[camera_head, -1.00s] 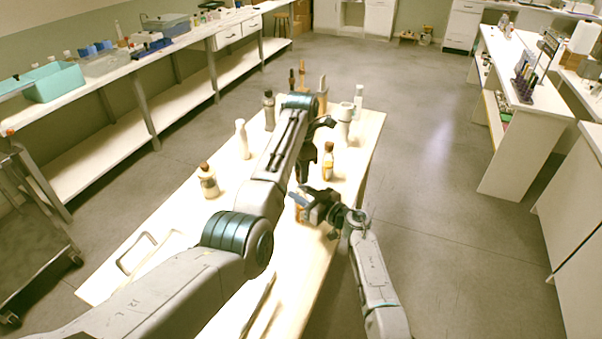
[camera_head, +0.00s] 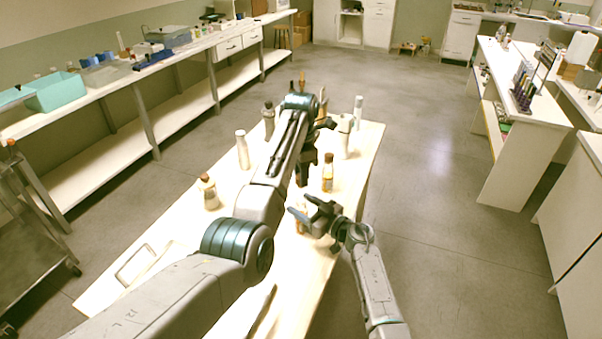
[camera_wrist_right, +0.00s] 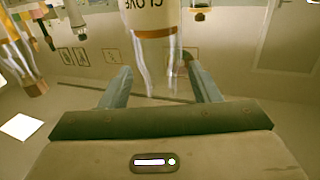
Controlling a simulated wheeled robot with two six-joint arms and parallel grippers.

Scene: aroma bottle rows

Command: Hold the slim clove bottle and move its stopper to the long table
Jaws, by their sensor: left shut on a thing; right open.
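The slim clove bottle (camera_wrist_right: 152,14), with a pale CLOVE label and an orange band, shows large at the top centre of the right wrist view. Clear glass below the label reaches between my right gripper's fingers (camera_wrist_right: 162,88), which are spread and apart from it. In the head view my right gripper (camera_head: 305,213) is open over the table's right side, by a small amber bottle (camera_head: 300,222) that it partly covers. My left gripper (camera_head: 304,170) points down above and beyond it, shut; its grip is mostly hidden. I cannot make out the stopper.
Several bottles stand on the pale table: an amber one (camera_head: 328,175) right of my left gripper, a white one (camera_head: 242,152) and a brown-capped one (camera_head: 208,192) at left. The long bench (camera_head: 180,112) runs along the left wall.

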